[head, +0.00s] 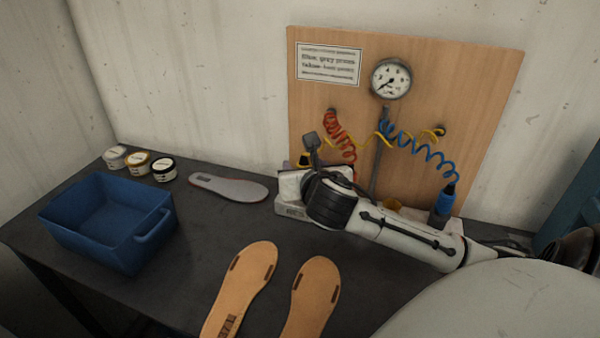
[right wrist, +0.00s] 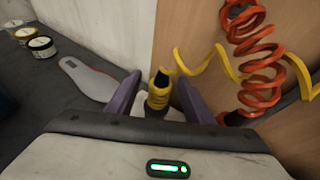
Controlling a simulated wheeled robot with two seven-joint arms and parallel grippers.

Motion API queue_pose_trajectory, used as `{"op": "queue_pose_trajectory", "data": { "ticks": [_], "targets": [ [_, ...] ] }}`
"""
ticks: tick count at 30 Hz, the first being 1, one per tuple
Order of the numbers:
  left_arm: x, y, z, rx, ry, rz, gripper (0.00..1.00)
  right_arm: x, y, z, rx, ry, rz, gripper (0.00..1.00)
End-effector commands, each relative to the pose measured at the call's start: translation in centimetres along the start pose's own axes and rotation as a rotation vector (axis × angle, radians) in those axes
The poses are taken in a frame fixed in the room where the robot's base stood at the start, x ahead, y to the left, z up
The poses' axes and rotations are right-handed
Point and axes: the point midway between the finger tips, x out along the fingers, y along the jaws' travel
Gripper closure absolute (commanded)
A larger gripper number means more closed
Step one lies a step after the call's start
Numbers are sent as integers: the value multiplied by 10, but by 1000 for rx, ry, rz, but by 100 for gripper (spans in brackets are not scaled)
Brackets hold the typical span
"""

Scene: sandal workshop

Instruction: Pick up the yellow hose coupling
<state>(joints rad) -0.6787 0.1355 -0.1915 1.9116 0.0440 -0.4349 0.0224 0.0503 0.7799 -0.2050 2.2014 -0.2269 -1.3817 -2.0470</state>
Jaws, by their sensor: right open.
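The yellow hose coupling (right wrist: 158,97) has a yellow body with a black top. In the right wrist view it stands between the two purple fingers of my right gripper (right wrist: 159,82), with a visible gap on each side. The yellow coiled hose (right wrist: 205,65) runs close by its top, toward the right. In the head view, only a bit of the yellow coupling (head: 303,160) shows beside my right gripper (head: 298,164), and my wrist hides much of it. My right gripper is open. My left gripper is not in view.
A wooden board (head: 450,90) with a gauge (head: 390,79) stands behind. A red coiled hose (head: 338,132) hangs close by; a blue coupling (head: 444,203) is at right. A grey sole (head: 229,187), two tan soles, several small tubs and a blue bin (head: 120,245) lie on the dark table.

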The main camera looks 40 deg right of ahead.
Motion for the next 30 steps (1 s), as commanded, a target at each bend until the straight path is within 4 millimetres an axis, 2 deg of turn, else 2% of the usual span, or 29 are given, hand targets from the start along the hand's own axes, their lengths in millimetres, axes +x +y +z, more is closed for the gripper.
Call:
{"op": "queue_pose_trajectory", "data": {
  "ticks": [5,13,23,30],
  "targets": [
    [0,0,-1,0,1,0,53,0,0,0,0,0,1,53],
    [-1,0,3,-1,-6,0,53,0,0,0,1,0,1,98],
    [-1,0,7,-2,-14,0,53,-2,0,4,1,-4,1,100],
    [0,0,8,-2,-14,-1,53,-11,0,29,3,-8,2,100]
  ]
}}
